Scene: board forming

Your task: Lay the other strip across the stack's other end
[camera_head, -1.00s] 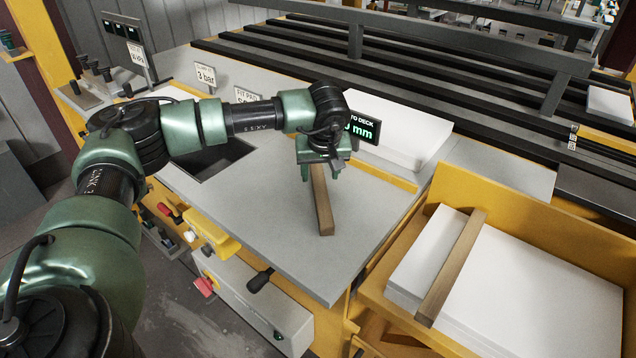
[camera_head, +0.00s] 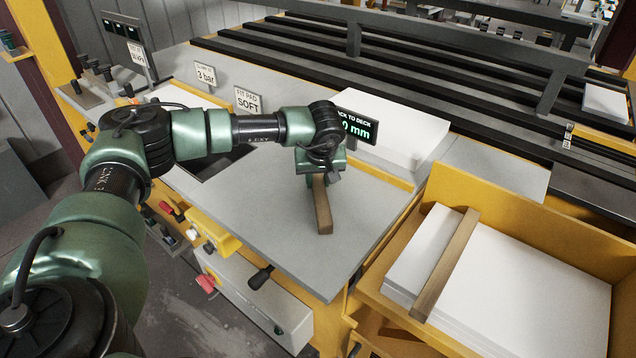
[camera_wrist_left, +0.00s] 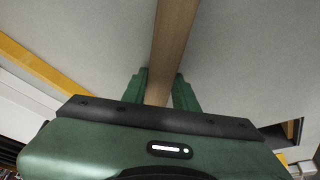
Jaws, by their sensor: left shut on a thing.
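A wooden strip (camera_head: 322,208) is over the grey deck, its near end pointing toward the front of the picture. My left gripper (camera_head: 318,180) is shut on this strip, which also runs between the two green fingers in the left wrist view (camera_wrist_left: 161,60). I cannot tell whether the strip touches the deck. The stack of white boards (camera_head: 540,285) lies in the yellow-walled bay at the right. One wooden strip (camera_head: 446,262) lies across the stack's left end. The stack's right end is bare. My right gripper is not in view.
Another white stack (camera_head: 395,125) stands at the back of the deck beside a black display (camera_head: 358,128). Signs and a dark opening (camera_head: 212,163) are at the left. The deck's front (camera_head: 290,255) is clear.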

